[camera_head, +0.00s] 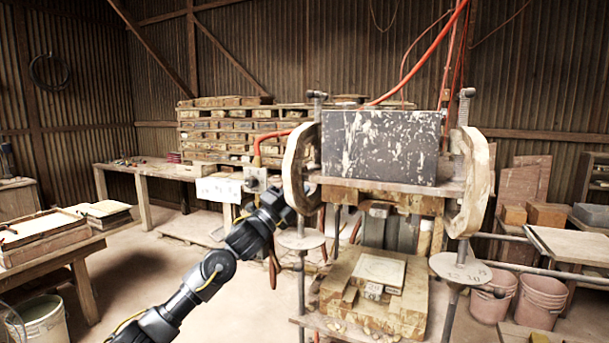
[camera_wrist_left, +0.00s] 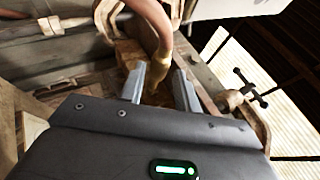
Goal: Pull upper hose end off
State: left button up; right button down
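In the head view, a red hose (camera_head: 272,135) arches beside the press and drops toward a metal fitting (camera_head: 256,180) left of the press frame. My left gripper (camera_head: 296,195) is at the left side of the press, right of and below that fitting; its fingertips are hard to make out there. In the left wrist view, a reddish hose (camera_wrist_left: 152,18) comes down to a brass-coloured end (camera_wrist_left: 163,62). The two fingers of my left gripper (camera_wrist_left: 160,80) stand apart, with this end between or just beyond their tips. I cannot tell if they touch it. My right gripper is not in view.
The press has a dark speckled block (camera_head: 380,147) and thick wooden side pieces (camera_head: 300,165). A tile (camera_head: 379,270) lies on its lower wooden bed. In the left wrist view, a dark cross-shaped handle (camera_wrist_left: 250,88) is right of the fingers. A workbench (camera_head: 150,168) stands behind.

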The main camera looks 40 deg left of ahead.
pick_arm(q)
jog(key=shift+x, duration=1)
grip_shut()
